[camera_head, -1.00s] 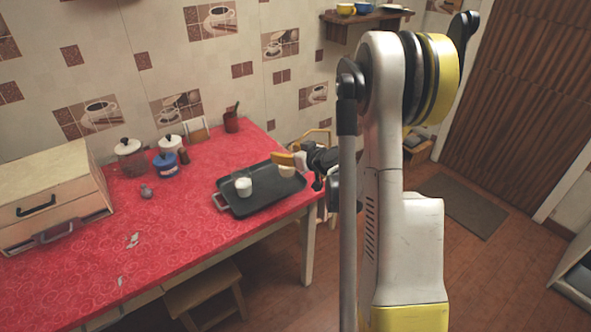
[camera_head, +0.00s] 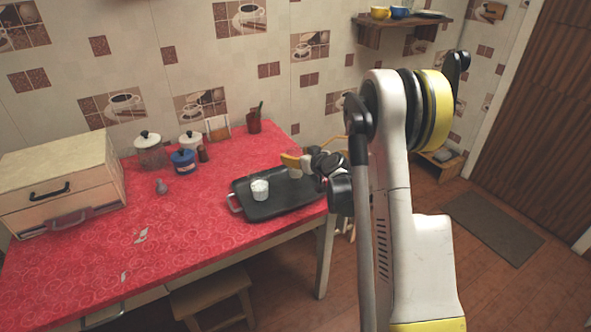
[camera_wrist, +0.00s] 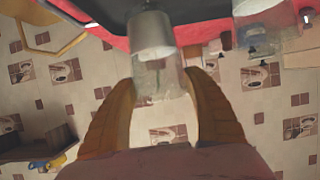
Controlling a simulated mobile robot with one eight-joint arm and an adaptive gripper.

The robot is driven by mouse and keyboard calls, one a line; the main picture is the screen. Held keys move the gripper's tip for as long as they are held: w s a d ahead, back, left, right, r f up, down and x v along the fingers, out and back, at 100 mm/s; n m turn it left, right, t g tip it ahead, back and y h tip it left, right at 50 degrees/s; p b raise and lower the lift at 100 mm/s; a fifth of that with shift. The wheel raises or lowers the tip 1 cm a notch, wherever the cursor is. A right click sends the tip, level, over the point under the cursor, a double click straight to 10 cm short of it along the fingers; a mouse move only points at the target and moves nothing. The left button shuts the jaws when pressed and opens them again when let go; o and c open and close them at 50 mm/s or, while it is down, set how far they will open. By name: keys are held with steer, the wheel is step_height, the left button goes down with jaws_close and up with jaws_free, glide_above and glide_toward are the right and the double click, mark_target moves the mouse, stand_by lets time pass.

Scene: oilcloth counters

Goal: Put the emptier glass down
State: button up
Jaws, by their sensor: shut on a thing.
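My gripper (camera_head: 291,161) reaches over the right part of the dark tray (camera_head: 246,209). Its yellow-brown fingers (camera_wrist: 162,84) are shut on a clear glass (camera_wrist: 158,78), one finger on each side. This held glass has a greyish-white layer at its base end and clear walls above. In the head view the held glass (camera_head: 295,170) is small and partly hidden, and I cannot tell whether it touches the tray. A second glass (camera_head: 260,190) with whitish contents stands upright on the tray, left of my gripper. It also shows at the upper right of the wrist view (camera_wrist: 263,28).
The tray lies on a red patterned counter (camera_head: 180,225), near its right end. Several jars, including a blue one (camera_head: 183,162), stand at the back left near a wooden drawer box (camera_head: 60,185). Bare counter lies left of the tray. A stool (camera_head: 212,300) stands in front.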

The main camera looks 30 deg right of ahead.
step_height(320, 180, down, 4)
steer(key=shift+w+f+b, duration=0.1)
steer(key=shift+f+b, duration=0.05)
steer(key=shift+b, duration=1.05)
steer(key=o, duration=1.4)
